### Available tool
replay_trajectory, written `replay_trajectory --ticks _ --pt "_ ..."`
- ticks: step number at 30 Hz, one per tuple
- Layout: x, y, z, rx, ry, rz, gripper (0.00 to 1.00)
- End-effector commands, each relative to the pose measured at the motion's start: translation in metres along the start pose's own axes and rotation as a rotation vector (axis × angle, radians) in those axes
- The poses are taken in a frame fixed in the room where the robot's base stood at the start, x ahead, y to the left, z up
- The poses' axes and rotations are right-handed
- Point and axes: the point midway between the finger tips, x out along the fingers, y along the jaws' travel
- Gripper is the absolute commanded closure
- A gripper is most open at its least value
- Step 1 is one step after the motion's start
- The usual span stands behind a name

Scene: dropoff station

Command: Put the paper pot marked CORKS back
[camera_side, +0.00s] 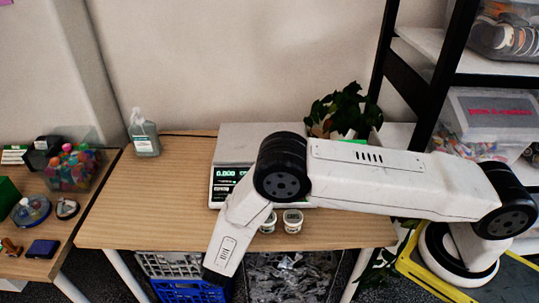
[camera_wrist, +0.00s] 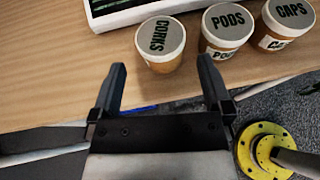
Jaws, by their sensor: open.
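In the wrist view the paper pot marked CORKS (camera_wrist: 160,42) stands upright on the wooden table near its front edge, with a grey lid. My gripper (camera_wrist: 161,70) is open and empty; its two black fingers point toward the CORKS pot, one to each side, with the pot just beyond the tips. A pot marked PODS (camera_wrist: 228,24) and a pot marked CAPS (camera_wrist: 290,17) stand to its right. The side view shows two small pots (camera_side: 293,221) by the table's front edge, their marks too small to read. My arm covers part of that area, and my fingers cannot be made out there.
A white scale (camera_side: 217,190) with a lit display stands behind the pots. A plant (camera_side: 343,108) and a bottle (camera_side: 143,132) are at the back. Crates (camera_side: 185,292) sit under the table. The table's left part (camera_side: 150,205) is clear. A dark shelf (camera_side: 430,100) stands right.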

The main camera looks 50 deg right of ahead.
Motion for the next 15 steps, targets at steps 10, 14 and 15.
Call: replay_trajectory --ticks 10,14,15 --pt "-0.045 0.0 0.0 -0.001 -0.001 0.001 0.0" --pt "-0.051 0.0 0.0 0.0 -0.001 0.0 0.0" --pt "-0.052 0.0 0.0 0.0 -0.001 0.0 0.0"
